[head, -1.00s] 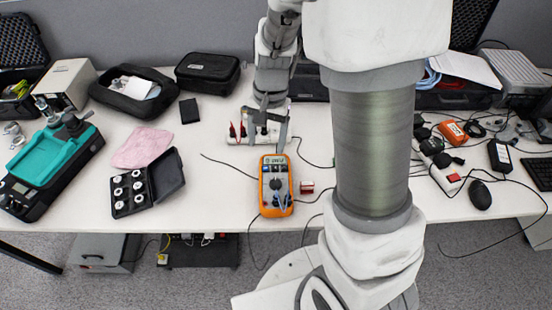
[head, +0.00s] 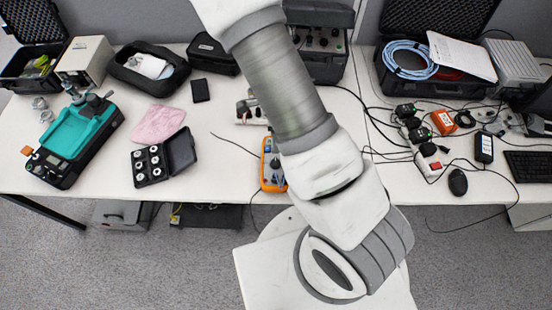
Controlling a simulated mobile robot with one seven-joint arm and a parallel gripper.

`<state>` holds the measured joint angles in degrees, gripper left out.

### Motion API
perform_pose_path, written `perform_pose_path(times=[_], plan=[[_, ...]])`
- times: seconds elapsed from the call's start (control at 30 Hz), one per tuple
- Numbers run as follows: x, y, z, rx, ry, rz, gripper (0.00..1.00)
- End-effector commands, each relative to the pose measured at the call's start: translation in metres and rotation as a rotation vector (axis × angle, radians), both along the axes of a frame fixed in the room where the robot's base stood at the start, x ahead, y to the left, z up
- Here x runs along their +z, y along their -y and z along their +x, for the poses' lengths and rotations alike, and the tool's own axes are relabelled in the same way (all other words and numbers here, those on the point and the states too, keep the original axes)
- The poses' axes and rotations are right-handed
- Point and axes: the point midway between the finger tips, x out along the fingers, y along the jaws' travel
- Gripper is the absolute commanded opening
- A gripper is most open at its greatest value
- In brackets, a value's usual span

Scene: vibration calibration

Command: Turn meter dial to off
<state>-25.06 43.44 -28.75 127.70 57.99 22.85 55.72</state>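The orange multimeter (head: 267,184) lies on the white table near its front edge, in the middle of the head view. My arm covers its right side and upper part, so only a left strip and a bit of the lower face show. Its dial and screen are not clearly visible. My gripper is hidden behind my arm, and I cannot tell whether it is open or shut or how close it is to the meter.
A black case with white round parts (head: 150,165) and a pink cloth (head: 159,124) lie left of the meter. A teal-topped device (head: 77,130) stands farther left. Cables, a power strip and a black mouse (head: 457,182) lie to the right. Bare table (head: 217,170) shows left of the meter.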

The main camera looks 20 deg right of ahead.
Motion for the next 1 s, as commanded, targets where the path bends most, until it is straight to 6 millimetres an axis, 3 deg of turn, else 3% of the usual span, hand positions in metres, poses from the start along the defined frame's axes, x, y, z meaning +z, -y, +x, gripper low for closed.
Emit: perform_pose_path(times=[0.1,0.5,0.7,1.0], plan=[[-0.032,0.001,-0.001,-0.003,-0.004,0.0,0.74],[-0.115,0.0,-0.001,0.0,-0.003,0.002,0.74],[-0.137,0.0,0.0,0.003,-0.001,0.001,0.74],[-0.141,0.0,0.0,0.003,0.0,0.002,0.74]])
